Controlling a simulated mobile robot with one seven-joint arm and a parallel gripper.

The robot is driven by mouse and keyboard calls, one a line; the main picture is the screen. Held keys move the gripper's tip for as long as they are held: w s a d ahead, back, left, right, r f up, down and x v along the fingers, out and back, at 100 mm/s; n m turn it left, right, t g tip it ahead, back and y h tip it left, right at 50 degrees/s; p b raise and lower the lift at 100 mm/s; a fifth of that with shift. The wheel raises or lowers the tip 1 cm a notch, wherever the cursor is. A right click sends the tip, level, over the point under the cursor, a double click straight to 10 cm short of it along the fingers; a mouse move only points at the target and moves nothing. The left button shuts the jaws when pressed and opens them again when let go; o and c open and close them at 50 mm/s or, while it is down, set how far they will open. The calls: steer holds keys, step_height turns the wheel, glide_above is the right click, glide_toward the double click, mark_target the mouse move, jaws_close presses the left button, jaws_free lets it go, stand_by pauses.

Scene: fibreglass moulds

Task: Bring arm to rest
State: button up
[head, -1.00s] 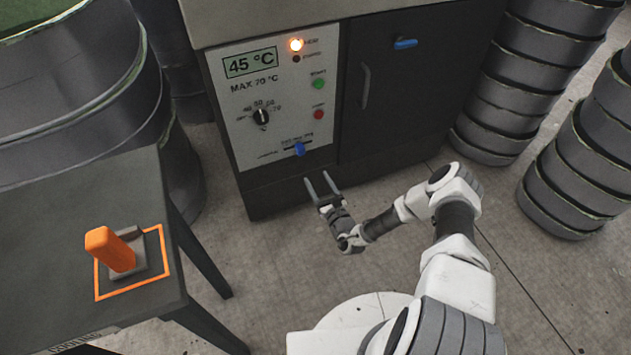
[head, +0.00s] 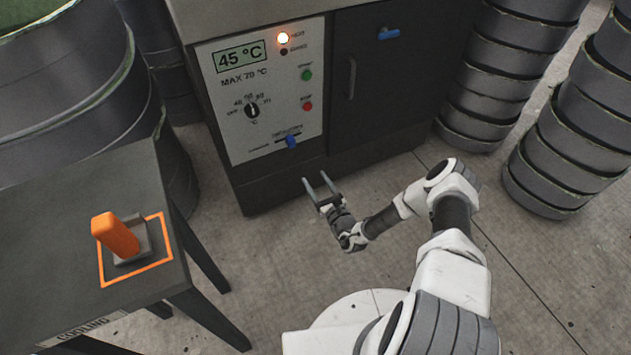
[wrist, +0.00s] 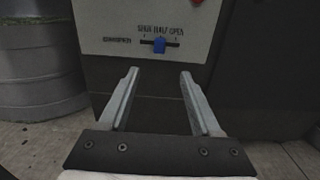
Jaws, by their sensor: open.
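My gripper (head: 320,187) is open and empty in the head view, low in front of the oven cabinet (head: 287,178). Its two fingers point toward the cabinet's lower front. In the wrist view my gripper (wrist: 158,98) shows both fingers spread apart with nothing between them. The blue slider (wrist: 159,45) of the cabinet's panel lies just beyond and above the fingertips in that view, and no contact shows. My arm is bent, with the elbow out to the right.
A dark table (head: 60,230) at left carries an orange-handled block (head: 115,236) inside an orange outline. Stacked round moulds (head: 505,75) stand at right. Bare floor lies around the gripper.

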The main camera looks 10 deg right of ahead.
stand_by(0.4)
steer(key=a+r+n+g+y, duration=0.3)
steer(key=r+n+y, duration=0.25)
steer(key=r, duration=0.35)
steer(key=a+r+n+g+y, duration=0.35)
steer(key=r+n, duration=0.25)
steer(key=r, duration=0.3)
steer(key=s+a+r+n+g, duration=0.4)
steer(key=s+r+n+g, duration=0.5)
steer(key=r, duration=0.3)
steer(key=s+d+r+n+t+h, duration=0.2)
steer(key=s+d+r+n+h, duration=0.55)
steer(key=s, duration=0.45)
steer(key=s+d+r+n+t+h, duration=0.2)
steer(key=s+d+r+n+h, duration=0.2)
steer(key=s+d+r+h, duration=0.55)
step_height(320, 180, up, 23)
steer(key=s+a+y+p, duration=0.1)
steer(key=y+p, duration=0.1)
steer(key=p, duration=1.9)
steer(key=shift+s, duration=0.35)
